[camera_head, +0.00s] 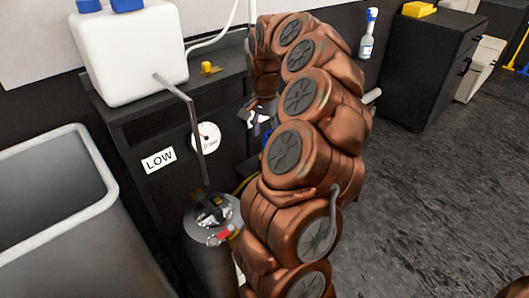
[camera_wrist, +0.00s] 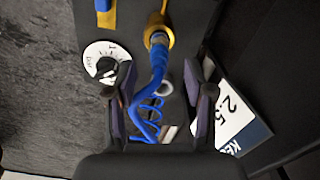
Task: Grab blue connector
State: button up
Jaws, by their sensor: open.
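In the wrist view, a blue connector (camera_wrist: 157,58) with a blue coiled hose (camera_wrist: 147,112) hangs below a yellow ring with a metal fitting (camera_wrist: 158,36) on a dark panel. My gripper (camera_wrist: 158,92) is open, one finger on each side of the blue hose, with gaps on both sides. I cannot tell how far the fingertips are from the connector in depth.
A round gauge (camera_wrist: 107,62) is left of the hose in the wrist view; a white card marked 2.5 (camera_wrist: 235,112) is at right. In the head view, a white canister (camera_head: 130,55) stands on the cabinet, with a metal cylinder (camera_head: 210,245) and grey bin (camera_head: 105,195) in front.

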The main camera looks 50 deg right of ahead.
notch_tip(320, 180, down, 5)
jog(key=shift+f, duration=0.1)
jog(key=shift+d, duration=0.1)
grip_shut()
dwell(0.5)
